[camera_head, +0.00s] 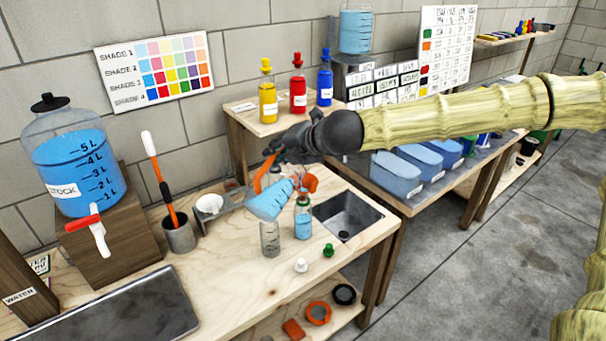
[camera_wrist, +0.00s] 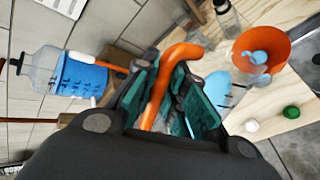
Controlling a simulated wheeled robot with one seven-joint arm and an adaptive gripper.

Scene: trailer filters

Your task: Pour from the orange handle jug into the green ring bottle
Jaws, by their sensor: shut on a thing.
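My gripper (camera_head: 276,158) is shut on the orange handle (camera_wrist: 172,80) of a clear jug (camera_head: 268,201) holding blue liquid. The jug is tilted steeply, its mouth toward an orange funnel (camera_head: 309,184) over the green ring bottle (camera_head: 303,222). The bottle stands upright on the bench with blue liquid inside. In the wrist view the orange funnel (camera_wrist: 276,46) shows blue inside it, next to the jug's blue liquid (camera_wrist: 222,88). The funnel and jug hide the bottle's neck, and I cannot make out a stream clearly.
A second clear bottle (camera_head: 270,240) stands just left of the green ring bottle. A white cap (camera_head: 301,265) and green cap (camera_head: 328,250) lie in front. A sink (camera_head: 346,217) is at the right. A stock tank (camera_head: 75,160) and a brush holder (camera_head: 179,237) stand left.

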